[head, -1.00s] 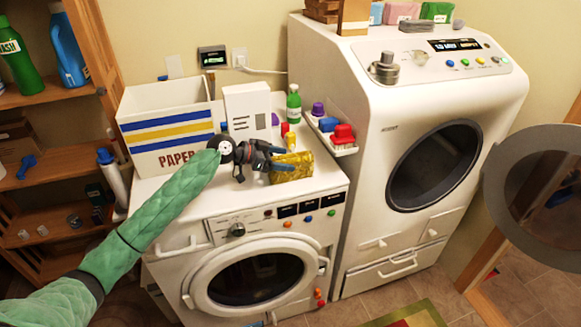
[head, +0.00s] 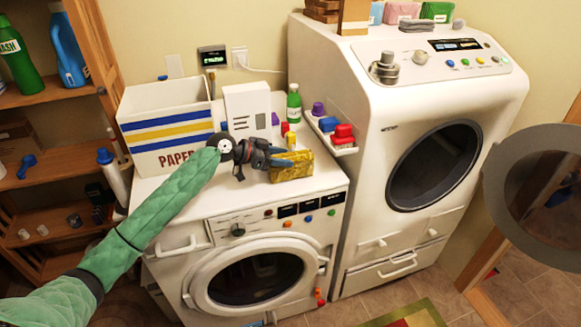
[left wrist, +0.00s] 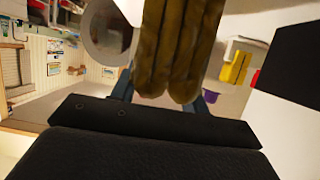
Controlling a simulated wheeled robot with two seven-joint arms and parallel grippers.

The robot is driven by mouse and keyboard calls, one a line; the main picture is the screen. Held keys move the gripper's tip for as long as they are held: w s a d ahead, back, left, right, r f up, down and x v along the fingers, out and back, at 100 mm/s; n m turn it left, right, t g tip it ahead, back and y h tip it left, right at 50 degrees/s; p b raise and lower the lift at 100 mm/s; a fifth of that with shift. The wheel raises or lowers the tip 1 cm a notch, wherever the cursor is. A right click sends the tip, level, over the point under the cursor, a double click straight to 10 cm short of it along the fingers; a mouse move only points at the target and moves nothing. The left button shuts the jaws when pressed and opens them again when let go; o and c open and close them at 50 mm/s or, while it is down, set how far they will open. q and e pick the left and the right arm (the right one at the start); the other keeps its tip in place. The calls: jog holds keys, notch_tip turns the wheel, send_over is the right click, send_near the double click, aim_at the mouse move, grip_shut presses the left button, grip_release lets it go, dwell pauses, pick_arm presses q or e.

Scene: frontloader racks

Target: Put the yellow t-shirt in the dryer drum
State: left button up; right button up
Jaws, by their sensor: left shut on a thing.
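The yellow t-shirt (head: 297,168) is a folded bundle at the front right of the white washer's top in the head view. My left gripper (head: 280,158) comes in from the left and is shut on it. In the left wrist view the t-shirt (left wrist: 178,45) is a thick brownish fold between the fingers. I cannot tell whether it touches the washer top. The dryer (head: 365,215) stands to the right, and its round dryer drum opening (head: 435,168) is dark and faces front. Its round door (head: 492,185) is swung open at the far right. My right gripper is not in view.
The washer (head: 215,235) has a closed round door. A paper box (head: 165,140), a white carton (head: 245,108) and a green bottle (head: 293,103) stand behind my gripper. A small shelf (head: 345,151) with coloured items sits between the t-shirt and the dryer.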

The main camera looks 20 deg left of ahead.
pick_arm(q)
jog(key=shift+r+p, duration=0.65)
jog(key=shift+r, duration=1.6)
